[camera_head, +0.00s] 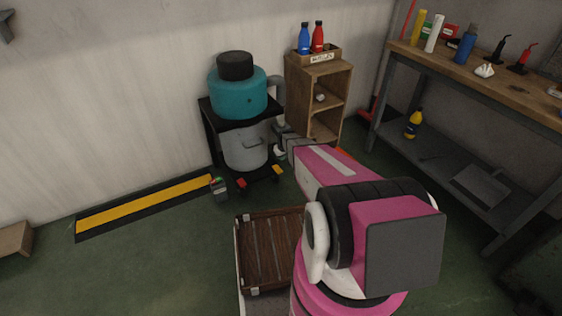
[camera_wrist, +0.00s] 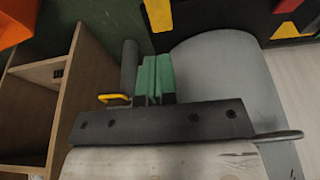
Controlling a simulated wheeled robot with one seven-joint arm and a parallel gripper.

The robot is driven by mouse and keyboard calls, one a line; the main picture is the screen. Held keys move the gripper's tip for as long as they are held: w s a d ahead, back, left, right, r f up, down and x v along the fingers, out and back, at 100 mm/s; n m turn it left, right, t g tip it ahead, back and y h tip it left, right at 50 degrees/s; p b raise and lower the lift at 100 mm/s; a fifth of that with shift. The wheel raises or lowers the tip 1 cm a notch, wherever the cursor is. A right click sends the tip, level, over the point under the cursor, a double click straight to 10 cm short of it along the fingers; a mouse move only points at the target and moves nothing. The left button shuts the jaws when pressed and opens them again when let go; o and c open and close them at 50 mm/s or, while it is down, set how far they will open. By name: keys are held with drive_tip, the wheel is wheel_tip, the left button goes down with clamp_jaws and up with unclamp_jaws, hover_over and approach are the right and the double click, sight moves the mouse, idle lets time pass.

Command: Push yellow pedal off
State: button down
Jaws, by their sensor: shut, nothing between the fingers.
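The yellow pedal (camera_head: 277,170) sticks out low at the front right of the black-framed machine, with a red pedal (camera_head: 241,183) to its left. In the wrist view the yellow pedal (camera_wrist: 158,13) shows at the top, just beyond my fingertips. My gripper (camera_head: 280,151) is beside the grey drum, just above the yellow pedal in the head view. In the wrist view my gripper (camera_wrist: 155,60) has its green-padded fingers together, with nothing between them. I cannot tell whether the fingertips touch the pedal.
The grey drum (camera_head: 245,149) stands close beside my gripper, under a teal tank (camera_head: 238,94). A wooden shelf (camera_head: 328,70) stands right of the machine. A slatted brown crate (camera_head: 243,254) lies in front. The green floor at left is mostly clear.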

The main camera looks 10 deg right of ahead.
sight(279, 172)
drive_tip(key=x, duration=1.1)
drive_tip(key=shift+s+d+f, duration=0.1)
drive_tip(key=shift+s+f, duration=0.15)
drive_tip(key=shift+f, duration=0.45)
drive_tip(key=shift+s+f, duration=0.1)
drive_tip(key=shift+f, duration=0.25)
drive_tip(key=shift+r, duration=0.15)
drive_tip(key=shift+r, duration=0.7)
